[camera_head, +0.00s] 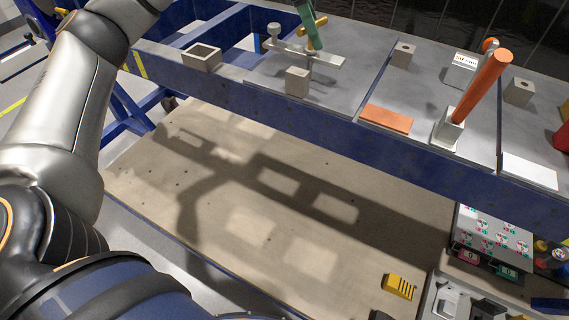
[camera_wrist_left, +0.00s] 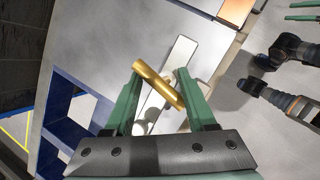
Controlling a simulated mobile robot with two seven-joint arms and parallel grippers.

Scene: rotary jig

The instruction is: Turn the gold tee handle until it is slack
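The gold tee handle (camera_head: 320,20) is at the top of the head view, above a pale metal arm (camera_head: 326,61) on the rotary jig. In the left wrist view the gold handle (camera_wrist_left: 158,85) lies diagonally between two green fingers. My left gripper (camera_head: 308,27) is over it, pointing down. In its wrist view the left gripper (camera_wrist_left: 158,80) has its fingers wide apart, one on each side of the handle. Whether they touch its ends is unclear. Two parallel green fingers of my right gripper (camera_wrist_left: 304,11) show, apart, at the wrist view's upper right edge.
Small blocks (camera_head: 297,82), an orange plate (camera_head: 387,119) and a tilted orange cylinder (camera_head: 483,86) stand on the grey table (camera_head: 340,98) with a blue frame. A square hollow block (camera_head: 202,57) is at left. A yellow object (camera_head: 400,286) lies below.

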